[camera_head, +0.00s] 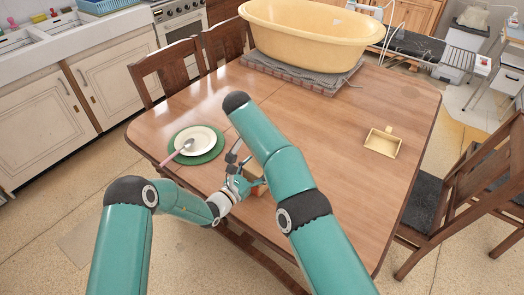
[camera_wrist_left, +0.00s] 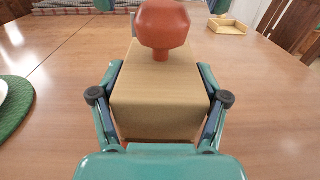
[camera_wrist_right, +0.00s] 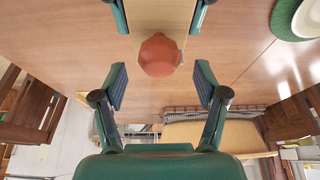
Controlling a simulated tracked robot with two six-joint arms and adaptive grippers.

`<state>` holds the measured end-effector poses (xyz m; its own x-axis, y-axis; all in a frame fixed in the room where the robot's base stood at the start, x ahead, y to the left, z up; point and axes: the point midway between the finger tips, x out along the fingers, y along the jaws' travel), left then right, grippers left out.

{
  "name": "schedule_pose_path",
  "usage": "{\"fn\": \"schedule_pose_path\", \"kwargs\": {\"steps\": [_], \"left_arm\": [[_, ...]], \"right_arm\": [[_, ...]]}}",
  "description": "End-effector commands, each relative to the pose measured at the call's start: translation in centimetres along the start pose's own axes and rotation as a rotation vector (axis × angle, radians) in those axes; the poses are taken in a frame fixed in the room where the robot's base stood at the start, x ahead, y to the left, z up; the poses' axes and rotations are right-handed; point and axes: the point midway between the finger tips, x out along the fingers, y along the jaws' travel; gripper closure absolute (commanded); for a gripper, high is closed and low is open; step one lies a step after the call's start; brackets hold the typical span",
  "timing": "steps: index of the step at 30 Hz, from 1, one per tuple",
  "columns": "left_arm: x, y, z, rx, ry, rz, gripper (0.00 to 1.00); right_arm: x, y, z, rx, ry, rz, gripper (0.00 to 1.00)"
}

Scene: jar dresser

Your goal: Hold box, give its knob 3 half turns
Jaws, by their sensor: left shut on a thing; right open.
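The box (camera_wrist_left: 160,95) is a light wooden block with a reddish-orange knob (camera_wrist_left: 162,25) on top. My left gripper (camera_wrist_left: 160,72) is shut on the box, one finger against each side. In the right wrist view, the knob (camera_wrist_right: 160,55) lies ahead of my right gripper (camera_wrist_right: 160,72). That gripper is open, with a gap on each side of the knob; it does not touch it. The box (camera_wrist_right: 160,18) shows behind the knob. In the head view, my arms hide most of the box (camera_head: 259,188), and the knob cannot be made out.
On the table (camera_head: 330,150) a white plate (camera_head: 194,139) with a spoon sits on a green mat (camera_head: 206,157) at left. A small open wooden tray (camera_head: 382,143) lies at right. A yellow tub (camera_head: 305,35) stands at the back. Chairs surround the table.

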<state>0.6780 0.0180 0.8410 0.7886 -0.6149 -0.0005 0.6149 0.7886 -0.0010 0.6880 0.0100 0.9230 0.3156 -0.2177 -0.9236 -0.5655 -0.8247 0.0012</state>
Motion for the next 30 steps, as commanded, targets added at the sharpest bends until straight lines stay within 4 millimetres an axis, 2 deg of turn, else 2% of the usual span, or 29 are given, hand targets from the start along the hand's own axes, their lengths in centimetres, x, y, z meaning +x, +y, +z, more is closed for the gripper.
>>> {"fn": "schedule_pose_path", "kwargs": {"steps": [3,10,23,30], "left_arm": [[0.0,0.0,0.0,-0.001,0.001,0.0,0.81],[0.0,0.0,0.0,-0.001,0.001,0.0,0.81],[0.0,0.0,0.0,0.0,0.0,0.001,0.81],[0.0,0.0,0.0,0.0,0.0,0.001,0.81]], "right_arm": [[-2.1,-0.1,0.0,0.001,0.002,-0.002,0.28],[-4.5,0.0,0.0,0.001,0.0,0.0,0.28],[-4.8,0.0,-0.1,0.004,-0.008,-0.008,0.28],[-4.9,-0.7,-1.3,0.069,-0.127,-0.158,0.28]]}}
